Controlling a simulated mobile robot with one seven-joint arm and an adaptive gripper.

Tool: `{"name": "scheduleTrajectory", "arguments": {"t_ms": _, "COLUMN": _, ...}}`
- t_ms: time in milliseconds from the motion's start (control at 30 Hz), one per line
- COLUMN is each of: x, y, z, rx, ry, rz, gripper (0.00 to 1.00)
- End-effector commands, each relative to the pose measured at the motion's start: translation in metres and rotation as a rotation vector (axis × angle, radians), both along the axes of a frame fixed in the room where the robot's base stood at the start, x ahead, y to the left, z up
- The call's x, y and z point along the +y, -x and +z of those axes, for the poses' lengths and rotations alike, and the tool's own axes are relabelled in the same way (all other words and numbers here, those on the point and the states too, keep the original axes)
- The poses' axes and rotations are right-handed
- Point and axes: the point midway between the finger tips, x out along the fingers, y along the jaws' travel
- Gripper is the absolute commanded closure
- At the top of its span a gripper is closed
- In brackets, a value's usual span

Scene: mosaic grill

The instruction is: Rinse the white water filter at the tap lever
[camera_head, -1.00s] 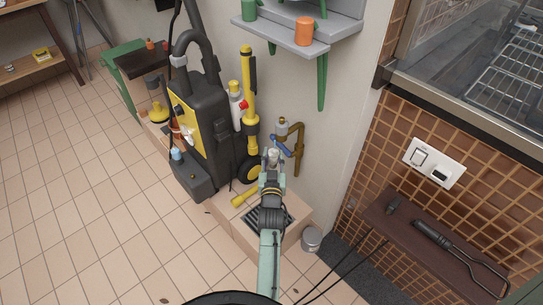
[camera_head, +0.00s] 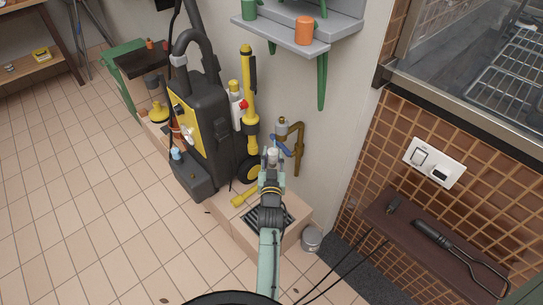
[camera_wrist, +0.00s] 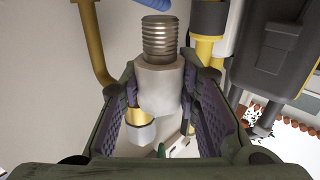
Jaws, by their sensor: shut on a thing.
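The white water filter (camera_wrist: 159,90) is between the fingers of my gripper (camera_wrist: 160,66), with its threaded metal end pointing up in the wrist view. It also shows as a small pale piece (camera_head: 272,156) at the tip of my gripper (camera_head: 272,170) in the head view. My gripper is shut on the filter's sides. The tap (camera_head: 296,130) is a brass pipe on the wall with a blue lever (camera_head: 281,145), just above and right of the filter. The lever's edge (camera_wrist: 155,4) shows at the top of the wrist view, beyond the threaded end.
A black and yellow cleaning machine (camera_head: 205,125) with a yellow lance (camera_head: 248,100) stands close on the left. A tiled block with a drain grate (camera_head: 285,215) lies below my arm. A metal bucket (camera_head: 311,239) is right of it. A grey shelf (camera_head: 290,38) hangs above.

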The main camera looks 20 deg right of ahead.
Motion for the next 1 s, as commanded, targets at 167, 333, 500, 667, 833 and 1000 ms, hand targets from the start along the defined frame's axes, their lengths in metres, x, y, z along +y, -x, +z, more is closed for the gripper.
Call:
{"name": "scheduleTrajectory", "arguments": {"t_ms": 167, "x": 0.000, "y": 0.002, "z": 0.000, "rx": 0.001, "ry": 0.000, "rz": 0.000, "gripper": 0.97}}
{"name": "scheduleTrajectory", "arguments": {"t_ms": 333, "x": 0.000, "y": 0.001, "z": 0.000, "rx": 0.000, "ry": 0.000, "rz": 0.000, "gripper": 0.97}}
{"name": "scheduleTrajectory", "arguments": {"t_ms": 500, "x": 0.000, "y": -0.004, "z": 0.001, "rx": -0.001, "ry": -0.002, "rz": -0.001, "gripper": 0.97}}
{"name": "scheduleTrajectory", "arguments": {"t_ms": 667, "x": 0.000, "y": -0.009, "z": 0.000, "rx": 0.001, "ry": 0.000, "rz": -0.001, "gripper": 0.97}}
{"name": "scheduleTrajectory", "arguments": {"t_ms": 833, "x": 0.001, "y": -0.010, "z": 0.000, "rx": 0.000, "ry": 0.000, "rz": 0.000, "gripper": 0.97}}
{"name": "scheduleTrajectory", "arguments": {"t_ms": 1000, "x": 0.001, "y": -0.010, "z": 0.000, "rx": 0.000, "ry": 0.000, "rz": 0.000, "gripper": 0.97}}
